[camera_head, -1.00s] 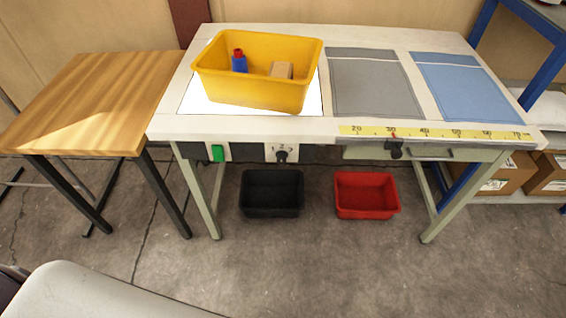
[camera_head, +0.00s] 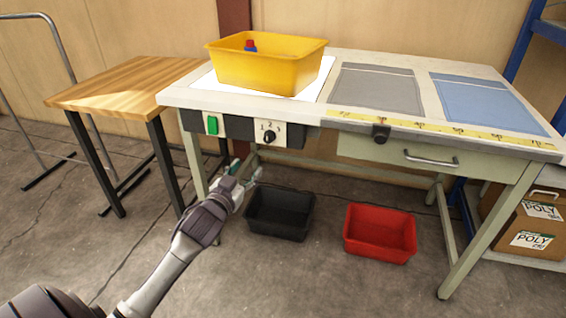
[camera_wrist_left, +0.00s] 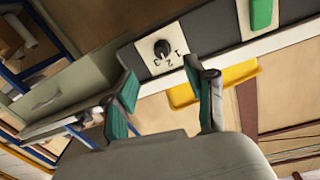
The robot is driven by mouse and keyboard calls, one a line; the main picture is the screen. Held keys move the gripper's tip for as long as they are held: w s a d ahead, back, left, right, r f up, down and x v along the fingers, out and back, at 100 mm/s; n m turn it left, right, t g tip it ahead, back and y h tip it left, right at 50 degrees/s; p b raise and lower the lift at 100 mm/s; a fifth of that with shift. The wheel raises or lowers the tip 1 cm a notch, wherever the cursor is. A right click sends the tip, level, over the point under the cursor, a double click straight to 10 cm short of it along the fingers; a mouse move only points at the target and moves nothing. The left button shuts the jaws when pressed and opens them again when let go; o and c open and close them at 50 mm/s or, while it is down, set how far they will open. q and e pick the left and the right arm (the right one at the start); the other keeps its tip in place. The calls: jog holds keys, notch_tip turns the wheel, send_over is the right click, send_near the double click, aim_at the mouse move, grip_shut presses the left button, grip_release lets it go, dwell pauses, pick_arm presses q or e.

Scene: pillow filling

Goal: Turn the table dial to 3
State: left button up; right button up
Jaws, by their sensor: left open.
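The table dial (camera_head: 268,137) is a black knob on a white numbered plate, set in the dark front panel under the table's left part. It shows closer in the left wrist view (camera_wrist_left: 162,49), where the picture is turned over. I cannot tell surely which number the knob points at. My left gripper (camera_head: 247,172) is open and empty, below and a little left of the dial, in front of the table. In the left wrist view its green-padded fingers (camera_wrist_left: 160,88) stand apart with the dial beyond them, not touched. My right gripper is not in view.
A green button (camera_head: 212,125) sits left of the dial. A yellow bin (camera_head: 265,72) stands on the table above. A black bin (camera_head: 280,214) and a red bin (camera_head: 380,233) are on the floor. A drawer handle (camera_head: 431,160) sticks out at right. A wooden table (camera_head: 125,82) stands left.

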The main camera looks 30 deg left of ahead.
aim_at(267, 140)
pick_arm(q)
jog(key=w, duration=0.4)
jog(key=w+a+b, duration=0.1)
jog(key=w, duration=0.4)
jog(key=w+a+r+b, duration=0.1)
jog(key=w, duration=0.3)
jog(key=shift+w+r, duration=0.1)
jog(key=shift+w, duration=0.2)
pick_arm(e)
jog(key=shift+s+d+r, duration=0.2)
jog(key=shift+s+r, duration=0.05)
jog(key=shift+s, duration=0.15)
pick_arm(q)
jog(key=shift+c, duration=0.2)
jog(key=shift+s, duration=0.1)
grip_shut()
